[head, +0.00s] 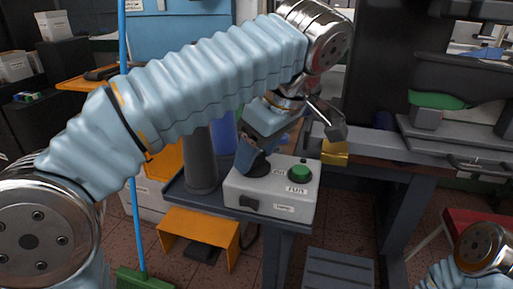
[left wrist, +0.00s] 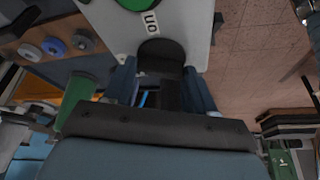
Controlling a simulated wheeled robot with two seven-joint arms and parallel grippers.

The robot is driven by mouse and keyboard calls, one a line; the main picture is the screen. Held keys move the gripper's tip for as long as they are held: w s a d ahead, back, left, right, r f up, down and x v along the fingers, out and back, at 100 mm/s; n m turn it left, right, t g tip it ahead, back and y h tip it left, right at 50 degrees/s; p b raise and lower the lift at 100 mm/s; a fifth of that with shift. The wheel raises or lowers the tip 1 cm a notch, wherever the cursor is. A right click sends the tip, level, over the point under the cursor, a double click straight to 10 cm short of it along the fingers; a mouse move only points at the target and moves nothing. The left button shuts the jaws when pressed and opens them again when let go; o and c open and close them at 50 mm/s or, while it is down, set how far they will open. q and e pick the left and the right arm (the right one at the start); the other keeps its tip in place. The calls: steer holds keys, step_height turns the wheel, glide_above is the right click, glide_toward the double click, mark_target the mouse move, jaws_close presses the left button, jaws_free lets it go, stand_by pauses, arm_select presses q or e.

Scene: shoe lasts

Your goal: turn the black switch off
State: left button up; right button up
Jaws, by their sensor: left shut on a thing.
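A light grey control box (head: 270,195) stands on a dark stand. The black switch (head: 257,168), a round knob, sits on its top at the back left, mostly covered by my left gripper (head: 250,152). In the left wrist view the switch (left wrist: 162,50) lies between the two blue fingers of my left gripper (left wrist: 160,72), which are shut on it. An "ON" label (left wrist: 151,22) shows beside the switch on the box. My right gripper is out of view; only part of my right arm shows at the bottom right.
A green button (head: 299,173) with a label sits on the box, right of the switch. A black part (head: 249,202) is on its front face. A dark post (head: 200,160) stands close at left. An orange step (head: 198,232) and a blue pole (head: 130,150) are nearby.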

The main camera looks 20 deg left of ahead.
arm_select(q)
steer(key=shift+w+n+g+y, duration=0.15)
steer(key=shift+n+g, duration=0.25)
steer(key=shift+n, duration=0.75)
steer(key=shift+s+n+g+y, duration=0.15)
steer(key=shift+n+g, duration=0.25)
steer(key=shift+n, duration=0.75)
steer(key=shift+w, duration=0.1)
steer(key=o, duration=1)
steer(key=shift+o, duration=0.2)
